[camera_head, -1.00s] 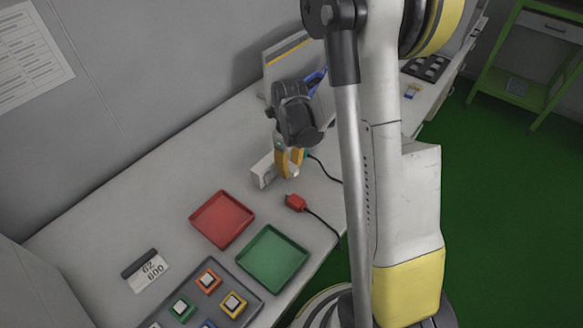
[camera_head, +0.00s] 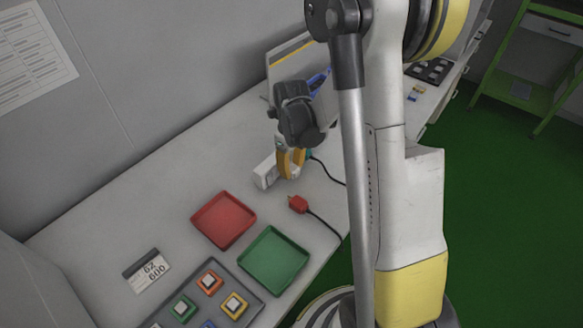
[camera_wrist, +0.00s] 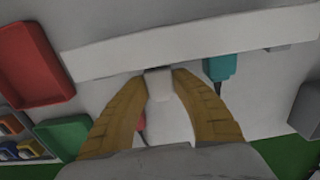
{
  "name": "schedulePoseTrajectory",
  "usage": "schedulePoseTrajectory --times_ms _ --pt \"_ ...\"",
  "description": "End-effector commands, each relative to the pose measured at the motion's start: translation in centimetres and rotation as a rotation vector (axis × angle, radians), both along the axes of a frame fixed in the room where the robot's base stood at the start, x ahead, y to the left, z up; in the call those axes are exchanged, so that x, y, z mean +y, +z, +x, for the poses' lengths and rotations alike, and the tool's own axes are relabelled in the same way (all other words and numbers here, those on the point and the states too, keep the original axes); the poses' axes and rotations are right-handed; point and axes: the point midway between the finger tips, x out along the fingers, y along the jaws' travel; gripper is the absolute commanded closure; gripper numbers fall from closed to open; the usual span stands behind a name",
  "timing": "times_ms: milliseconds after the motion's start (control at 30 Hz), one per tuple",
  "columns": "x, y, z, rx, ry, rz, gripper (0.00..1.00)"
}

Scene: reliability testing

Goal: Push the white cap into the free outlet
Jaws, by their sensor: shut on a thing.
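My gripper (camera_head: 291,168) points down at the white outlet strip (camera_head: 265,173) on the bench; its yellow fingers also show in the wrist view (camera_wrist: 172,82). The fingers are shut on the white cap (camera_wrist: 158,86), a small pale block between their tips. The cap is right at the near edge of the strip (camera_wrist: 110,55). A small dark patch shows between cap and strip; I cannot tell whether the cap sits in an outlet. A teal plug (camera_wrist: 222,70) is at the strip just right of the cap. The fingers hide much of the strip in the head view.
A red plug (camera_head: 298,204) on a dark cord lies nearer the bench's front edge. Bare bench lies behind the trays.

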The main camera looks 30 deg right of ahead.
Motion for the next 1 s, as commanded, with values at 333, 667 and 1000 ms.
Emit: schedulePoseTrajectory --times_ms 333,667,1000 --pt "0.0 0.0 0.0 0.000 0.000 0.000 0.85" --pt "0.1 0.0 0.4 0.000 0.000 0.000 0.85" --pt "0.4 0.0 1.0 0.000 0.000 0.000 0.85"
